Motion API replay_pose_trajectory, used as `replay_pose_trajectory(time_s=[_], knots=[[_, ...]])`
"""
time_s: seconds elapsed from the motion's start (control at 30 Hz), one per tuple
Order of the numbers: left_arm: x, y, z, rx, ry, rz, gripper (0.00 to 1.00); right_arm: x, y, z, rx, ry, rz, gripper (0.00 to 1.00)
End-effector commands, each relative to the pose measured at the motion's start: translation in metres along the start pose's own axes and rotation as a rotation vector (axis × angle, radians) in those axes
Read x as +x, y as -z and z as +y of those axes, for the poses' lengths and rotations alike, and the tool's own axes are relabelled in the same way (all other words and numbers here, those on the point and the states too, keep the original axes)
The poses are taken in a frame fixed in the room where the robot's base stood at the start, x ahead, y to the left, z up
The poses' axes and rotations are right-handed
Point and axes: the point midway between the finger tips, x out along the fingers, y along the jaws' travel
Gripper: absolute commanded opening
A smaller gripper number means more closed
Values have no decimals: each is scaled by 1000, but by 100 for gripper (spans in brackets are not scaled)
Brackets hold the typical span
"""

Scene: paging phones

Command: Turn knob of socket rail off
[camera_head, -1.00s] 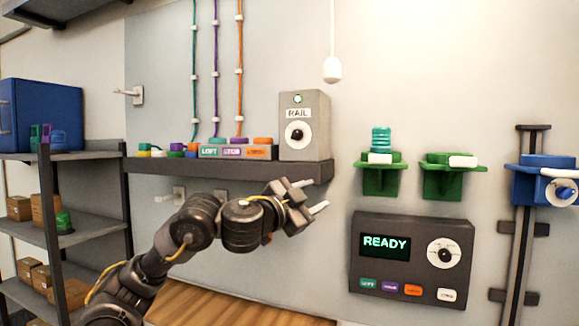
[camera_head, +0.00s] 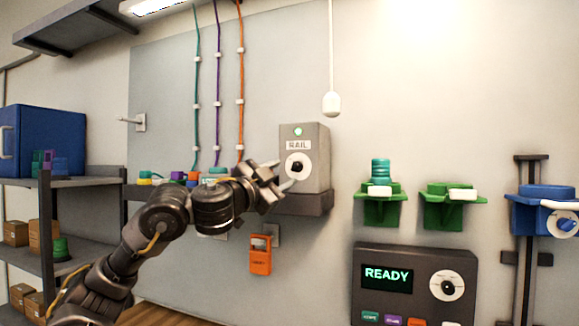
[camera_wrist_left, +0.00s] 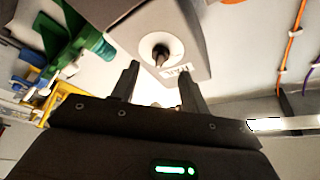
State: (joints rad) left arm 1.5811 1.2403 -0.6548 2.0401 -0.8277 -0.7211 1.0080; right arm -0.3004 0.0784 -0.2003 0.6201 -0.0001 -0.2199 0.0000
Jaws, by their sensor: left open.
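The socket rail box (camera_head: 316,152) is grey with a RAIL label, a lit green lamp on top and a round white dial with a dark knob (camera_head: 297,167). It stands on the right end of a dark shelf. My left gripper (camera_head: 284,178) is open and empty, with its fingertips close to the dial from the lower left. In the left wrist view the knob (camera_wrist_left: 160,56) shows ahead of and between the two open fingers (camera_wrist_left: 158,82). I see no contact between fingers and knob. My right gripper is in neither view.
An orange device (camera_head: 260,255) hangs on the wall below the shelf. Green brackets (camera_head: 380,207) and a READY panel (camera_head: 412,284) are to the right. A white pull cord handle (camera_head: 331,104) hangs above right. A dark shelving unit (camera_head: 100,185) stands left.

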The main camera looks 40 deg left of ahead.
Motion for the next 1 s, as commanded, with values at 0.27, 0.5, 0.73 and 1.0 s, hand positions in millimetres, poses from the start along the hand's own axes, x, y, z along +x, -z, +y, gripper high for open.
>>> replay_pose_trajectory(time_s=[0.27, 0.5, 0.73, 1.0], knots=[[37, 1, -1, -1, -1, -1, 45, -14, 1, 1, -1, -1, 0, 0], [43, 0, 0, 0, 0, 0, 45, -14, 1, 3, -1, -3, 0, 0], [42, 0, 0, 1, 1, 0, 35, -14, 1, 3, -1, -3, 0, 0], [42, 0, 0, 1, 1, 0, 3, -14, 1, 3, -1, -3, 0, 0]])
